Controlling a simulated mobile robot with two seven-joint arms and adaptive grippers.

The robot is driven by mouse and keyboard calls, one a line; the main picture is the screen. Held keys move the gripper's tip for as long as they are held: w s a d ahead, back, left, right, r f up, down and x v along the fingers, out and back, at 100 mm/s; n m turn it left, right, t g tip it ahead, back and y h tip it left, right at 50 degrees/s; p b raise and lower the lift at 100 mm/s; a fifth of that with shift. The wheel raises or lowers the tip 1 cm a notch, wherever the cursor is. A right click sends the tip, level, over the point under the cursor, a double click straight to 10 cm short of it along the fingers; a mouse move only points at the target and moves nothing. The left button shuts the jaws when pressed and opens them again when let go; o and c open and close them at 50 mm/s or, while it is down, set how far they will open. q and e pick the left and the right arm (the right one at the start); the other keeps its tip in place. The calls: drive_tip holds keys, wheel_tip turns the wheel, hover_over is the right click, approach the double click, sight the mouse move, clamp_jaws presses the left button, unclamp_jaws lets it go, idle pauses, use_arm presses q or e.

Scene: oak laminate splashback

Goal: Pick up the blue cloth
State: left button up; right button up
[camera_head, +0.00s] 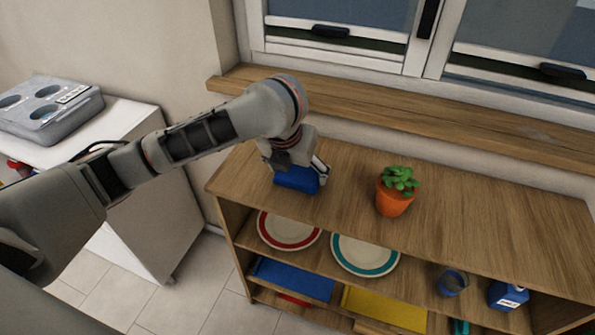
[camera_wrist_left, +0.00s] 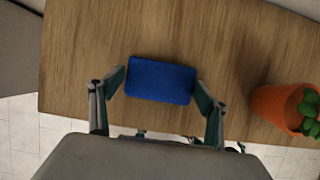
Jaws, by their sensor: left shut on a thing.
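The blue cloth (camera_head: 297,179) is a small folded rectangle at the left end of the wooden shelf top in the head view. It also shows in the left wrist view (camera_wrist_left: 161,81), lying between the fingers. My left gripper (camera_head: 300,172) is over the cloth from above and shut on it, with a finger at each short end (camera_wrist_left: 160,88). I cannot tell whether the cloth is touching the wood or just above it. My right gripper is in neither view.
An orange pot with a green plant (camera_head: 395,196) stands to the right of the cloth. The shelf top (camera_head: 480,225) is clear further right.

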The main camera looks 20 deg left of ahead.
sight(297, 173)
use_arm(q)
drive_tip(key=shift+r, duration=0.6)
wheel_tip(297, 173, up, 5)
drive_tip(key=p, duration=0.2)
drive_tip(key=shift+w+p, duration=0.1)
drive_tip(key=shift+p, duration=0.2)
wheel_tip(297, 173, up, 14)
drive_tip(key=p, duration=0.4)
drive_tip(key=shift+f, duration=0.2)
drive_tip(key=o, duration=0.4)
drive_tip(key=shift+c, duration=1.4)
